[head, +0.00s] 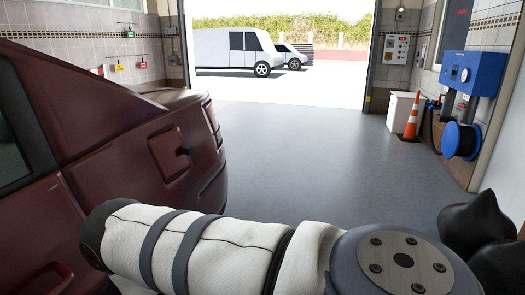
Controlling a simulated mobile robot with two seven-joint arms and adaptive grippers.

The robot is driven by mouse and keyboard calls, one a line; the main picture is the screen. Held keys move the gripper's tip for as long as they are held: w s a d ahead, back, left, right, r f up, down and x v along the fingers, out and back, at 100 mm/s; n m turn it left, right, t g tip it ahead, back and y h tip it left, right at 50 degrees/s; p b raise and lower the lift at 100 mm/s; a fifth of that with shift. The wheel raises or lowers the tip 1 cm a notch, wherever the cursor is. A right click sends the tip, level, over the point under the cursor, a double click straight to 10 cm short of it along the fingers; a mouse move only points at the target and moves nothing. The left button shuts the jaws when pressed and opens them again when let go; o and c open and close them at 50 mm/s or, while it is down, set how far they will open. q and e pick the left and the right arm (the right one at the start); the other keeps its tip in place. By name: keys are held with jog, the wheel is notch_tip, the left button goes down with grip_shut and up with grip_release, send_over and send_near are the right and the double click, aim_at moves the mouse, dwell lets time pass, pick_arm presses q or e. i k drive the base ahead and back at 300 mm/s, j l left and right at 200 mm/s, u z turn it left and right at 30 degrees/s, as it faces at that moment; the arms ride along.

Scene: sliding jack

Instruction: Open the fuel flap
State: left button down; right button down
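The dark red car (100,125) fills the left side of the head view. On its body is a squarish panel outline (165,158), which looks like the fuel flap, with a small dark knob (184,151) at its right side. The flap looks flush with the body, though its edges are hard to make out. A white-sleeved arm link of mine lies across the bottom of the view, in front of the lower car body. Neither gripper's fingers can be made out.
Open grey floor (310,150) lies right of the car, leading to a wide doorway. An orange cone (412,120), a white bin (402,108) and a blue wall unit with a hose reel (462,140) stand at the right. A white van (225,50) is outside.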

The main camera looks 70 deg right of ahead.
aim_at(170, 152)
jog(key=z, duration=1.6)
